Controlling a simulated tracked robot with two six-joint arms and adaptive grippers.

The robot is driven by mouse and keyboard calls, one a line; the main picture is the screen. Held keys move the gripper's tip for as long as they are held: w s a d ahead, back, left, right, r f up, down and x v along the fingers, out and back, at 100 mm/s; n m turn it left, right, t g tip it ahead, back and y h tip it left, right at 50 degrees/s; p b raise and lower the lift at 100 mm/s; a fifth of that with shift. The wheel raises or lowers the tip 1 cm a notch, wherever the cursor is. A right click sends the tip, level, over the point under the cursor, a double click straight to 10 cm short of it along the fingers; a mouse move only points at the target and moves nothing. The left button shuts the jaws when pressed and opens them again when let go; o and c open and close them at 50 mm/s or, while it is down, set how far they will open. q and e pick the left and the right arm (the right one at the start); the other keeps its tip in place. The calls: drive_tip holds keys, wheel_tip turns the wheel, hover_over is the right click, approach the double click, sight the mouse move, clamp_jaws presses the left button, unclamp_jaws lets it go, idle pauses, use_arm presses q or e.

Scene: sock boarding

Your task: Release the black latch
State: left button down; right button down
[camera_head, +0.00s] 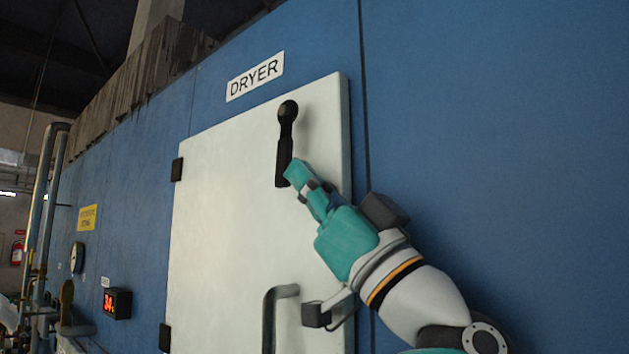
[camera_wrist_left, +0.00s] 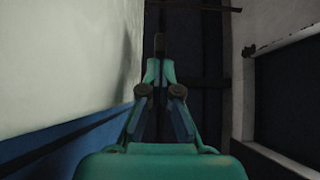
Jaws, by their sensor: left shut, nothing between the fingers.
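The black latch (camera_head: 285,142) is mounted on the white dryer door (camera_head: 222,200), below the DRYER sign. It stands nearly upright, with its round knob at the top and its wider block at the bottom. My left gripper (camera_head: 291,173) is shut and empty, its tips beside the right of the latch's lower block. I cannot tell whether they touch it. In the left wrist view the closed fingers (camera_wrist_left: 159,65) point forward along the pale door face (camera_wrist_left: 70,65), with a small dark piece just beyond the tips. My right gripper is not in view.
Hinges (camera_head: 177,169) are on the door's left edge. The blue wall (camera_head: 500,120) to the right is clear. A display box (camera_head: 117,303) and pipes (camera_head: 50,210) are at left.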

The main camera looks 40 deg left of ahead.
use_arm(q)
drive_tip(key=shift+a+f+g, duration=0.1)
drive_tip(key=shift+a+g, duration=0.2)
drive_tip(key=shift+a, duration=0.05)
drive_tip(key=shift+d, duration=0.2)
drive_tip(key=b+v, duration=0.4)
drive_tip(key=v, duration=0.9)
drive_tip(key=shift+d, duration=0.1)
